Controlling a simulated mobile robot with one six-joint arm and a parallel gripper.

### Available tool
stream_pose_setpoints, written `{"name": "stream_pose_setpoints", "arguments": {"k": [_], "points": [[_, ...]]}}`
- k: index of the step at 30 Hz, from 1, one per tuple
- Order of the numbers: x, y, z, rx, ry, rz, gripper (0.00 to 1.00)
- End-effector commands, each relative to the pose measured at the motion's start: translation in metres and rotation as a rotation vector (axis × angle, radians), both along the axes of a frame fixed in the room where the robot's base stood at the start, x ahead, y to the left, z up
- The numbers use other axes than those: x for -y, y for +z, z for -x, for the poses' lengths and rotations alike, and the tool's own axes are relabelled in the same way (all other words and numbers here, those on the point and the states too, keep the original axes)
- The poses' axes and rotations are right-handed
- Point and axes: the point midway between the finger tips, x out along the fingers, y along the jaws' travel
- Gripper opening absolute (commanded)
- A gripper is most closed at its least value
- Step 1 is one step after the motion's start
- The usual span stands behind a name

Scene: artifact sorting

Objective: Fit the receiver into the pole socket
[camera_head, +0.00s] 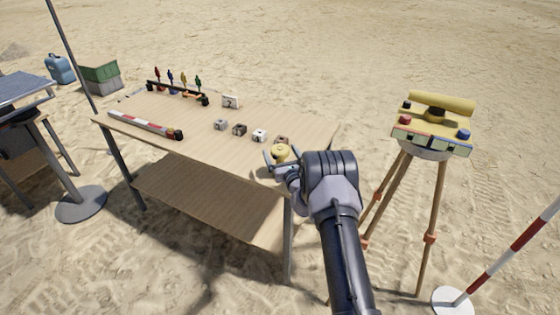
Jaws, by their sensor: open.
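A small yellow round object with a dark spot on top, perhaps the receiver (281,152), is at the right front part of the wooden table (200,145). My gripper (282,158) is open, with its grey fingers close around or beside this object; I cannot tell whether they touch it. A red-and-white pole (140,122) lies on the table's left front side, with a dark and orange end piece (176,134). Another red-and-white pole (515,247) leans or stands at the right from a white round base (452,301). I cannot make out the pole socket for certain.
Several small marked cubes (239,129) line the table's middle. A rack with coloured pins (178,93) and a question-mark card (230,101) stand behind. A tripod with a yellow instrument (434,130) stands right of my arm. A blue canister (60,69) and green crate (100,75) are far left.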

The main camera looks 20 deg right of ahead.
Motion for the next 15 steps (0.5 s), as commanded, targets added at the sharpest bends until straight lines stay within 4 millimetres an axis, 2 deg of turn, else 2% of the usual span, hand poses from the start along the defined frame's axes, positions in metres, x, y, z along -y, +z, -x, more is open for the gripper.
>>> {"name": "stream_pose_setpoints", "arguments": {"k": [3,8,15], "points": [[0.0010,-0.0003,-0.0074,0.000,0.000,0.000,0.90],[0.0009,0.0009,-0.0072,-0.001,0.000,0.000,0.90],[0.0009,0.0009,-0.0070,0.000,0.000,0.001,0.43]]}}
